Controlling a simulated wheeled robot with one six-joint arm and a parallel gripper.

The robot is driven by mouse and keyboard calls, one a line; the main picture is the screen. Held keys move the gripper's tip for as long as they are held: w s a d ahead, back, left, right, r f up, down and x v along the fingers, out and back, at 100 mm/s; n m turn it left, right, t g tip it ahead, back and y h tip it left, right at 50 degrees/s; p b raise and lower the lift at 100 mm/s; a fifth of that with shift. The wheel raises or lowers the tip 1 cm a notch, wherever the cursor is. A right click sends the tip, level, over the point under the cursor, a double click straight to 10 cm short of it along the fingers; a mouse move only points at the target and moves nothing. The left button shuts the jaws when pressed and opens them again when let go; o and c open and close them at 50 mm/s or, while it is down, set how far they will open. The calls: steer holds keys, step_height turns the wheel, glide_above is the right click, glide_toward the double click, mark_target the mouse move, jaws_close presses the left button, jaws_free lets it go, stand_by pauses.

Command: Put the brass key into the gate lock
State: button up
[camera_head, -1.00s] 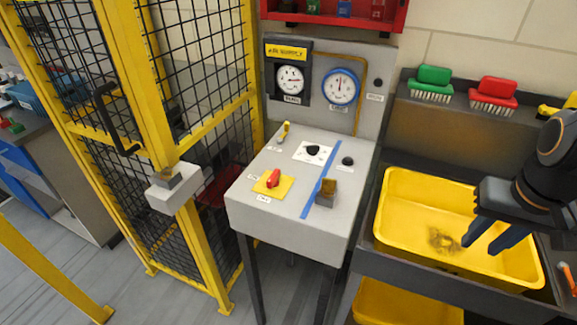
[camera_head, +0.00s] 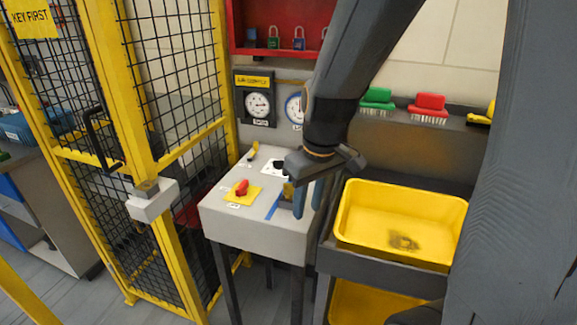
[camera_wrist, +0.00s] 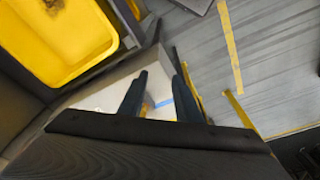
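A brass-coloured piece (camera_head: 288,190), which looks like the brass key in its small grey holder, is on the grey control stand (camera_head: 250,222), right of the blue tape. My gripper partly hides it in the head view. A small bit of brass (camera_wrist: 148,105) shows between the fingers in the wrist view. My gripper (camera_head: 307,205) points down at the stand's right side, by the brass piece. Its fingers (camera_wrist: 162,78) are apart, and no grip on anything shows. The gate lock (camera_head: 152,205) is a pale grey box on the yellow gate post, with a brass-toned part on top.
On the stand are a red switch on a yellow plate (camera_head: 242,188) and a small yellow lever (camera_head: 253,152). A yellow bin (camera_head: 355,225) stands at right. The mesh gate (camera_head: 165,80) has a black handle (camera_head: 97,140). Floor in front is open.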

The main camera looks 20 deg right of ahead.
mark_target(289, 184)
steer(key=w+d+r+n+y+b, duration=0.1)
steer(key=w+r+n+y+b, duration=0.2)
steer(key=w+n, duration=0.7)
steer(key=shift+m+h, duration=0.3)
steer(key=shift+m, duration=0.2)
steer(key=shift+w+p+x, duration=0.2)
steer(key=shift+p+x, duration=0.25)
steer(key=shift+x, duration=0.7)
steer(key=shift+w+p+x, duration=0.25)
steer(key=shift+p+x, duration=0.15)
steer(key=shift+x, duration=0.7)
steer(key=shift+w+p+x, duration=0.2)
steer(key=shift+p+x, duration=0.25)
steer(key=shift+x, duration=0.7)
steer(key=shift+r, duration=0.15)
jaws_close()
steer(key=shift+r, duration=0.25)
steer(key=shift+r+p, duration=0.5)
steer(key=shift+r, duration=0.25)
steer(key=shift+r+p, duration=0.55)
steer(key=shift+r, duration=0.4)
